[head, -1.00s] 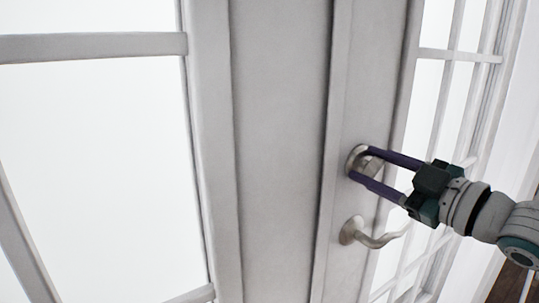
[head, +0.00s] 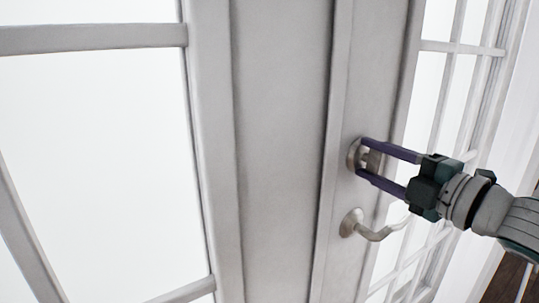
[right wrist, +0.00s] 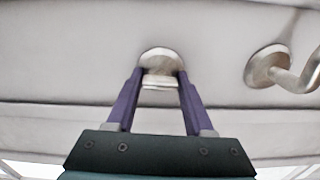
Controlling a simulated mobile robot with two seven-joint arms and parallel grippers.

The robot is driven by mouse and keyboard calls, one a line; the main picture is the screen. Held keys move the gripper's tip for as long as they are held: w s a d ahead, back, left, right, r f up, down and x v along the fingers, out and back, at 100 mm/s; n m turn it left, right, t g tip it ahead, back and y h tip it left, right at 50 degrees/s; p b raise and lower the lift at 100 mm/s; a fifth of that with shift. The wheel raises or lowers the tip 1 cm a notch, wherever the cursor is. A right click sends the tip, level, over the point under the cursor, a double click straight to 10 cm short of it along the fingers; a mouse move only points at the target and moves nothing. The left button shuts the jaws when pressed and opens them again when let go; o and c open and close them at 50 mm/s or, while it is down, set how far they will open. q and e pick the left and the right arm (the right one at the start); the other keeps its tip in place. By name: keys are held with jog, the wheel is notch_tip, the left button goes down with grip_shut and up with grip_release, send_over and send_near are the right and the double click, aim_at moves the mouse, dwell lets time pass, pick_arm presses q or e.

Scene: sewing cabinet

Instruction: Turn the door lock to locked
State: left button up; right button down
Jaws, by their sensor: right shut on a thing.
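The door lock (head: 354,156) is a round metal plate with a small thumb turn (head: 373,160), set on the white door above the handle. My right gripper (head: 361,156) reaches in from the right, with its two purple fingers on either side of the thumb turn. It is shut on the thumb turn. In the right wrist view, the lock plate (right wrist: 160,59) and the thumb turn (right wrist: 159,82) show between the fingertips. The fingers partly hide the plate. My left gripper is not in view.
A curved metal door handle (head: 365,230) sits just below the lock, close under the lower finger. It also shows at the right in the right wrist view (right wrist: 270,66). Glass panes with white bars (head: 95,42) lie on both sides of the door's stile.

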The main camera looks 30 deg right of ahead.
jog(key=shift+n, duration=0.4)
jog(key=shift+c, duration=1.4)
grip_release()
jog(key=s, duration=1)
jog(key=shift+d, duration=0.45)
jog(key=shift+w, duration=0.1)
